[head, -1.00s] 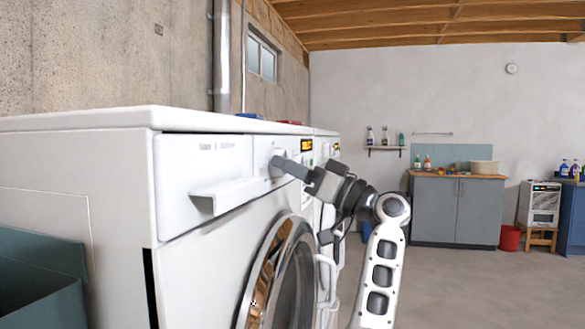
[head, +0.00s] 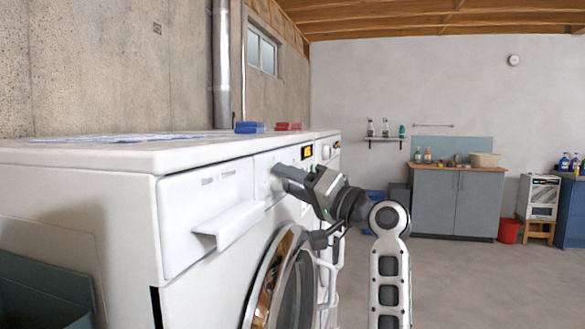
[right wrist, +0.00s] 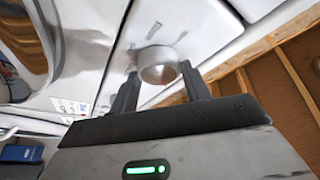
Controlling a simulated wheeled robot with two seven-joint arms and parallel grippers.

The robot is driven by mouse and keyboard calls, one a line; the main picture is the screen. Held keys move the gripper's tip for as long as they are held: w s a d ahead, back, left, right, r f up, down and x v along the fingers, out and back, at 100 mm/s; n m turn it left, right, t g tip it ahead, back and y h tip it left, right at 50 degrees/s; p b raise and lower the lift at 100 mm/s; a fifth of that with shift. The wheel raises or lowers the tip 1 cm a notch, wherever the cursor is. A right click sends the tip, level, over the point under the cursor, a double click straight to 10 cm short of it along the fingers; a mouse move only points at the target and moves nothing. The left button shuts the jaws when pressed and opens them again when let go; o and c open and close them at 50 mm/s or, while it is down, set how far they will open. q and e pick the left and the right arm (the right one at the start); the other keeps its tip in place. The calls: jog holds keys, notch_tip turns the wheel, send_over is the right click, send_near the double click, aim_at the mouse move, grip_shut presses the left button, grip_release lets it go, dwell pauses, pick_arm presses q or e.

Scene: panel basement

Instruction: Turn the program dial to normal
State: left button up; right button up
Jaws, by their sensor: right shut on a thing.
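The white washing machine (head: 215,170) stands at the left in the head view, with its control panel and lit display (head: 306,152) facing right. The round program dial (right wrist: 158,68) shows in the right wrist view, on the white panel. My right gripper (head: 281,176) is at the panel, just left of the display. In the right wrist view its two fingers (right wrist: 158,80) stand on either side of the dial, shut on it. In the head view the gripper mostly hides the dial. The dial's markings are too small to read. My left gripper is out of view.
The machine's drawer handle (head: 230,224) juts out left of my gripper, and the round door (head: 285,280) is below. A blue item (head: 250,127) and a red item (head: 288,126) lie on top. A grey cabinet (head: 455,203) stands far back; the floor between is clear.

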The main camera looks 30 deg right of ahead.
pick_arm(q)
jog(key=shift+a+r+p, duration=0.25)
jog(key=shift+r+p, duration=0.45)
jog(key=shift+p, duration=0.4)
pick_arm(e)
jog(key=shift+r+m+g+h, duration=0.15)
jog(key=shift+m+g+h, duration=0.2)
jog(key=shift+m, duration=0.75)
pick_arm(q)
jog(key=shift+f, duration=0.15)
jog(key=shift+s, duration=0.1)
pick_arm(e)
jog(key=o, duration=1)
